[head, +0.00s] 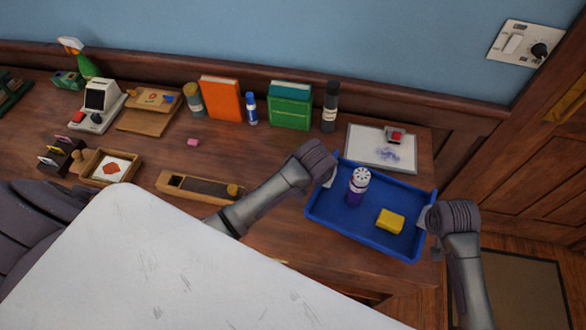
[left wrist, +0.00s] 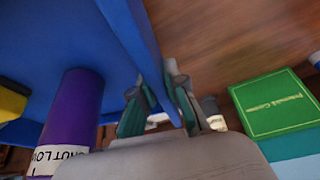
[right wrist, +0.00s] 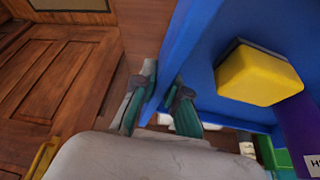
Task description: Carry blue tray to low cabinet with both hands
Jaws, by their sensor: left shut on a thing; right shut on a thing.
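The blue tray (head: 335,222) is over the right end of a brown wooden top (head: 270,240); I cannot tell whether it touches the wood. It holds a purple bottle with a white cap (head: 357,187) standing upright and a yellow block (head: 390,221). My left gripper (head: 330,174) is shut on the tray's left wall, and the left wrist view shows its fingers (left wrist: 160,105) on both sides of that wall. My right gripper (head: 426,217) is shut on the right wall, with its fingers (right wrist: 160,103) astride it in the right wrist view.
A white board (head: 365,150) with a red-topped item lies behind the tray. A dark cylinder (head: 330,106), green box (head: 290,112) and orange book (head: 221,98) stand along the back. A wooden pencil tray (head: 190,187) lies left. A wood-panelled door (head: 545,150) and floor mat (head: 525,285) are right.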

